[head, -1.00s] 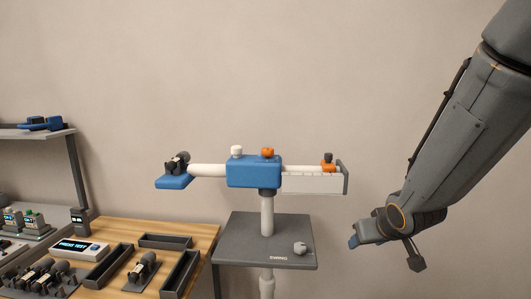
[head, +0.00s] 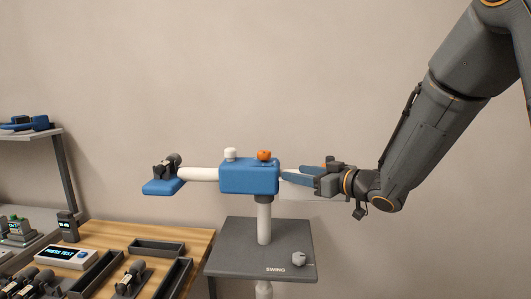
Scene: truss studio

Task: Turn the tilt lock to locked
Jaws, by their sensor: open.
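A blue block (head: 249,177) sits on a white post above a dark plate. Two knobs stand on its top: a white one (head: 230,154) and an orange one (head: 264,155). Neither carries a label I can read, so I cannot tell which is the tilt lock. My gripper (head: 284,175) reaches in from the right, its blue fingers just right of the block, in front of the scale arm. The fingers show apart and hold nothing that I can see. The gripper hides most of the scale arm and its orange slider.
A white bar runs left from the block to a blue pad (head: 163,187) with a dark device. The dark plate (head: 235,256) below reads SWING and bears a grey knob (head: 299,258). A wooden bench (head: 193,236) with trays stands at left.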

